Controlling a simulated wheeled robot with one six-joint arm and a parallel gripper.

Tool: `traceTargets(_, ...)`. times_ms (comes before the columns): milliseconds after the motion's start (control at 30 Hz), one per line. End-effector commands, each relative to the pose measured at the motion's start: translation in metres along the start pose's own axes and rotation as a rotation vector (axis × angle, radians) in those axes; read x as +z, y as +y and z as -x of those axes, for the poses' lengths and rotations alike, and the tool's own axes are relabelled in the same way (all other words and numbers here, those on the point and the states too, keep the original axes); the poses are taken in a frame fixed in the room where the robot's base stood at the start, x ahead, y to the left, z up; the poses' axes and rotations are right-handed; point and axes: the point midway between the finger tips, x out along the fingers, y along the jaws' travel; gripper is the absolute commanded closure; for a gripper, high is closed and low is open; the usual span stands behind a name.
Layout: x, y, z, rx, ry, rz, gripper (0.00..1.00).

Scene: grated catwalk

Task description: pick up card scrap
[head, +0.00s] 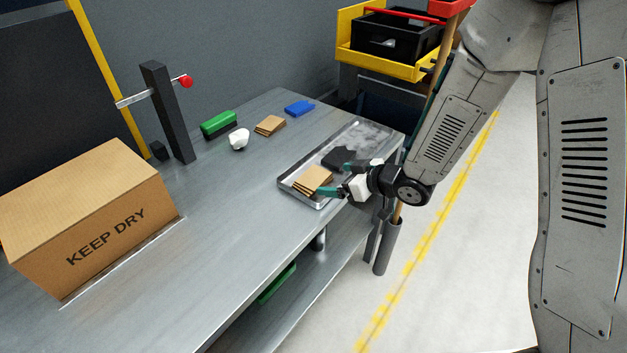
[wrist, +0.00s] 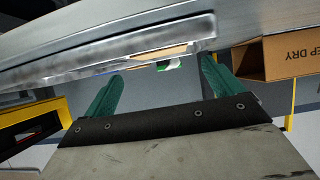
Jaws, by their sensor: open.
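A small stack of tan card scrap (head: 312,179) lies in the near end of a shallow metal tray (head: 286,182) on the bench. A second tan card stack (head: 268,125) lies on the bench top beyond the tray. My gripper (head: 338,180) is at the tray's right side, its teal fingers open and close to the card in the tray. In the wrist view the open fingers (wrist: 162,75) point at the metal edge, with a sliver of tan (wrist: 165,50) showing between them. Contact with the card cannot be told.
A green brush (head: 219,122), a white lump (head: 239,139) and a blue block (head: 299,108) lie on the bench. A cardboard box (head: 100,225) stands left, near a dark post (head: 167,110). A yellow bin (head: 375,58) stands behind. The bench's near middle is clear.

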Motion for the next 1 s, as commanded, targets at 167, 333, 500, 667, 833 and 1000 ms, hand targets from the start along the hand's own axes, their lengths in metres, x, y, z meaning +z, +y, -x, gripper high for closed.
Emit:
traceTargets(167, 0.001, -0.003, -0.019, -0.013, 0.007, 0.0, 0.08)
traceTargets(333, -0.001, -0.004, -0.04, -0.012, 0.007, 0.0, 0.08)
traceTargets(500, -0.003, -0.005, -0.066, -0.01, 0.007, 0.0, 0.08)
traceTargets(667, -0.003, -0.005, -0.077, -0.009, 0.006, 0.0, 0.08)
traceTargets(833, -0.003, -0.004, -0.078, -0.008, 0.006, 0.0, 0.08)
traceTargets(1000, -0.003, -0.004, -0.077, -0.007, 0.006, 0.0, 0.36)
